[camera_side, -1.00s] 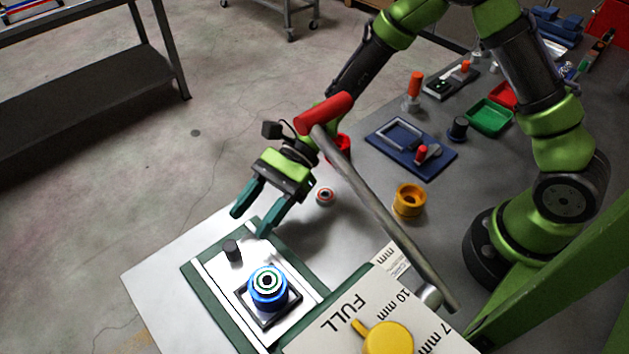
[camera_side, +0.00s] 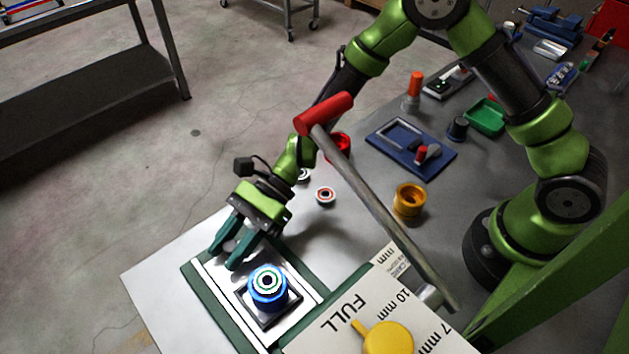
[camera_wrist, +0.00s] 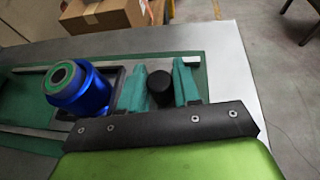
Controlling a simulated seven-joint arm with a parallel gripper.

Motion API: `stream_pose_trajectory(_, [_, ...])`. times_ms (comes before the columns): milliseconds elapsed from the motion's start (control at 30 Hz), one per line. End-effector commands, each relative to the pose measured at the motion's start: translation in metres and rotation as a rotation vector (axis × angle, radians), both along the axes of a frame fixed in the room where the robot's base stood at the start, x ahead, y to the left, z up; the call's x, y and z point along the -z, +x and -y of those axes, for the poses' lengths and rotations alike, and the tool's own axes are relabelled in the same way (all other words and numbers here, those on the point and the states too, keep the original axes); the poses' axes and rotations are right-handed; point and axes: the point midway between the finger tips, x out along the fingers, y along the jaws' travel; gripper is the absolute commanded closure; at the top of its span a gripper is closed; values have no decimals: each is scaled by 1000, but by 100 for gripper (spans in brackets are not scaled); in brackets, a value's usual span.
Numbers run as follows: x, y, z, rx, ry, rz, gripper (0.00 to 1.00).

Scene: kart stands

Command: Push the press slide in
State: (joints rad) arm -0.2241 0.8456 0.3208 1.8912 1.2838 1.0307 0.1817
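The press slide is a pale plate (camera_side: 291,322) on a green base (camera_side: 216,312), with a short upright black knob (camera_wrist: 160,88) near its far left end. A black square frame (camera_side: 269,322) on it holds a blue cup (camera_side: 268,296) with a ringed, green-edged part on top; the blue cup also shows in the wrist view (camera_wrist: 92,95). My gripper (camera_side: 224,258) is low over the far end of the slide. Its teal fingers stand on both sides of the knob, close against it in the wrist view (camera_wrist: 160,75). The knob is mostly hidden in the side view.
A white block marked FULL, 10 mm and 7 mm (camera_side: 330,340) with a yellow pointer (camera_side: 386,340) stands at the near right. A red-handled lever (camera_side: 375,205) slants across the side view. A ringed part (camera_side: 325,195) and an orange cup (camera_side: 409,200) lie behind.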

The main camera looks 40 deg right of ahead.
Motion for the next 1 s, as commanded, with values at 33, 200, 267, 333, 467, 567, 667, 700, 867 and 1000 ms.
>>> stream_pose_trajectory(33, [0,0,0,1,0,0,87])
stream_pose_trajectory(200, [0,0,0,1,0,0,100])
stream_pose_trajectory(267, [0,1,0,1,0,0,100])
stream_pose_trajectory(333, [0,0,0,1,0,0,100])
stream_pose_trajectory(467, [0,-5,1,0,0,-1,100])
stream_pose_trajectory(567, [-1,-15,1,0,0,-2,100])
stream_pose_trajectory(667, [-1,-31,1,0,-1,-4,100])
stream_pose_trajectory(700, [-1,-39,1,-1,-2,-3,100])
stream_pose_trajectory(867, [-1,-74,1,-2,-2,-4,100])
stream_pose_trajectory(1000, [0,-104,1,-2,-2,-3,100])
